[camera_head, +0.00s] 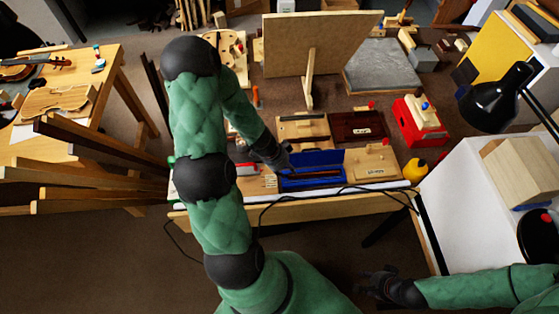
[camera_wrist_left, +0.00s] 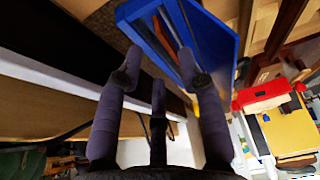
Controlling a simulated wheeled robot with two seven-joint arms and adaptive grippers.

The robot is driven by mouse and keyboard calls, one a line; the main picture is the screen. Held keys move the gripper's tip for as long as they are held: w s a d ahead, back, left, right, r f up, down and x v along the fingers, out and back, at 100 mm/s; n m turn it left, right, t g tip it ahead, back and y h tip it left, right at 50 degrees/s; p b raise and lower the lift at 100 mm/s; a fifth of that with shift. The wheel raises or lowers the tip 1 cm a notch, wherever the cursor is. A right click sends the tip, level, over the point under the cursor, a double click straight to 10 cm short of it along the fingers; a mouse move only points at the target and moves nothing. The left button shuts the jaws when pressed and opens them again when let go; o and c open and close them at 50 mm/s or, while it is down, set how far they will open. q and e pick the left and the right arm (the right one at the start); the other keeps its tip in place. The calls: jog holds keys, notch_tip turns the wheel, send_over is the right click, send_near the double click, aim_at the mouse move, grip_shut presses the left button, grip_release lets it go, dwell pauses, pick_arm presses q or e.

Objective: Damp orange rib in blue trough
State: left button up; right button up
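A blue trough (camera_head: 312,184) sits near the front edge of the bench. It also shows at the top of the left wrist view (camera_wrist_left: 222,35). My left gripper (camera_head: 284,160) is at the trough's left end. In the left wrist view its fingers (camera_wrist_left: 160,68) point at the trough, apart, with nothing visible gripped between them. My right gripper (camera_head: 368,284) is off the bench at the lower right, with fingers spread and empty.
Behind the trough stand a light wooden tray (camera_head: 303,130) and a dark red tray (camera_head: 357,126). A wooden board (camera_head: 374,165), a yellow bottle (camera_head: 415,169) and a red box (camera_head: 418,125) are to the right. Black cables (camera_head: 340,192) cross the front edge.

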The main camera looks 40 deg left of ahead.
pick_arm(q)
jog(key=v, duration=0.6)
jog(key=shift+r, duration=0.25)
dwell(0.6)
jog(key=w+d+f+n+h+b, duration=0.1)
jog(key=d+f+n+h, duration=0.2)
jog(key=d, duration=0.6)
jog(key=w+d+f+n, duration=0.1)
jog(key=d+f+n, duration=0.3)
jog(key=d, duration=0.6)
jog(key=s+d+f+n+g+y+b, duration=0.1)
jog(key=s+d+f+n+g+y, duration=0.1)
jog(key=s+d+f, duration=0.5)
notch_tip(320, 180, down, 4)
jog(key=shift+s+d+r+n+g, duration=0.25)
jog(key=shift+s+n+g, duration=0.35)
jog(key=shift+s+n, duration=0.25)
